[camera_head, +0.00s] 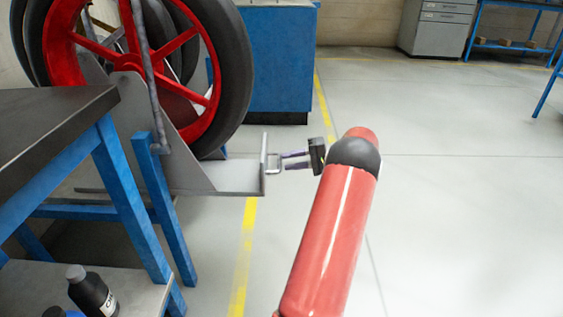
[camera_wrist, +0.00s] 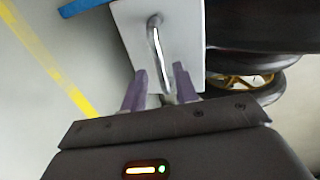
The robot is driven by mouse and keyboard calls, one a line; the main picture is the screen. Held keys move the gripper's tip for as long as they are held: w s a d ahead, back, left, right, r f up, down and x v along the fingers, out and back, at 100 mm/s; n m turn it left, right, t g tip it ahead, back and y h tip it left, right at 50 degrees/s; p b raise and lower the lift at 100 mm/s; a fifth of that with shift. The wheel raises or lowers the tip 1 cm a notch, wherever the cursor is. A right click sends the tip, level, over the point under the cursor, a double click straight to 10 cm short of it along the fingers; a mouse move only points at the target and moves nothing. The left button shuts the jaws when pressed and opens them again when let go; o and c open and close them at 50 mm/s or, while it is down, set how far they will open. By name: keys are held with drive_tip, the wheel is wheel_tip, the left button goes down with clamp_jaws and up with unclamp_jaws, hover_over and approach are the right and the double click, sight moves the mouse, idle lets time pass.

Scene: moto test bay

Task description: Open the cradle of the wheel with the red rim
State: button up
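The wheel with the red rim (camera_head: 190,95) stands upright at upper left in the head view. Its grey metal cradle (camera_head: 240,178) holds it from below and ends in an upright plate with a bar handle (camera_head: 274,171). My gripper (camera_head: 284,160) is at this handle, its two fingers pointing left at it. In the wrist view the handle (camera_wrist: 157,40) stands out from the pale end plate (camera_wrist: 188,25) and runs down toward the gap between my fingers (camera_wrist: 160,70). The fingers are apart, with visible room beside the handle. Contact is not clear.
A blue-legged table (camera_head: 60,120) stands at the left, with a dark bottle (camera_head: 92,292) on its lower shelf. A blue cabinet (camera_head: 278,60) stands behind the wheel. The floor (camera_head: 460,200) to the right is clear, and a yellow line (camera_head: 243,260) crosses it.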

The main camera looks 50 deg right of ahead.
drive_tip(key=v, duration=0.3)
drive_tip(key=shift+s+d, duration=0.2)
drive_tip(key=shift+s, duration=0.05)
drive_tip(key=shift+s+d, duration=0.1)
idle(0.3)
